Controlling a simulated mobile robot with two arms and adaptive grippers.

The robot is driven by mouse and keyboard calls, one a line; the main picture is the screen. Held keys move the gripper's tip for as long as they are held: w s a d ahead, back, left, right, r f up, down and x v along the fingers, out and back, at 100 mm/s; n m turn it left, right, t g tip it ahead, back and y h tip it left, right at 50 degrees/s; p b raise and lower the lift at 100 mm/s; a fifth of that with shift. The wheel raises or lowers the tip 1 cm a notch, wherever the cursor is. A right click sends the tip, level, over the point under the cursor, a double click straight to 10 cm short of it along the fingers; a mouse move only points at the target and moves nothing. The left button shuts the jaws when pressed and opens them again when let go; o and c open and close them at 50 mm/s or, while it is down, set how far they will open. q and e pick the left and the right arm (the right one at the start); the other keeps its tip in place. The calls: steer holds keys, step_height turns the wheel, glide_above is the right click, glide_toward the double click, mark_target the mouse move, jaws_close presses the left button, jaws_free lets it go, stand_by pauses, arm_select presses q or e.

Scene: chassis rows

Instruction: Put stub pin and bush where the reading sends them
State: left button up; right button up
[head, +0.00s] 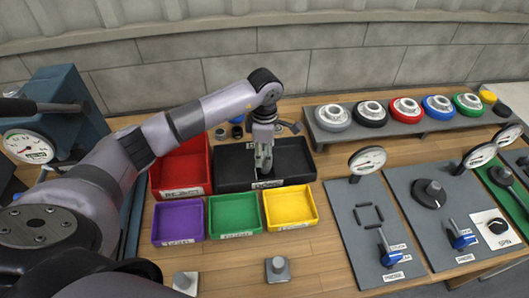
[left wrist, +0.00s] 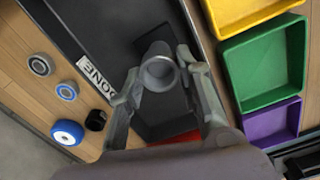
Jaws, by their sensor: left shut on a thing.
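My left gripper (head: 264,160) is over the black tray (head: 232,165) in the head view. In the left wrist view the gripper (left wrist: 160,72) is shut on a grey hollow cylinder, which looks like the bush (left wrist: 160,66). The black tray (left wrist: 85,30) lies below it, with a white label (left wrist: 97,72) that seems to read DONE. I cannot tell whether the bush touches the tray floor. I cannot make out the stub pin for sure. Two grey square blocks with pegs (head: 278,268) (head: 185,282) stand at the table's front. My right gripper is not in view.
Red (head: 181,170), purple (head: 178,221), green (head: 235,214) and yellow (head: 290,206) trays surround the black one. Small rings and a blue wheel (left wrist: 68,132) lie beyond it. A dial gauge (head: 367,160) and grey panels (head: 365,230) stand right, a press (head: 75,110) left.

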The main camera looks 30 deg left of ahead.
arm_select(q)
steer(key=shift+f+b, duration=0.65)
steer(key=shift+f, duration=0.1)
steer(key=o, duration=1.3)
step_height(320, 180, up, 12)
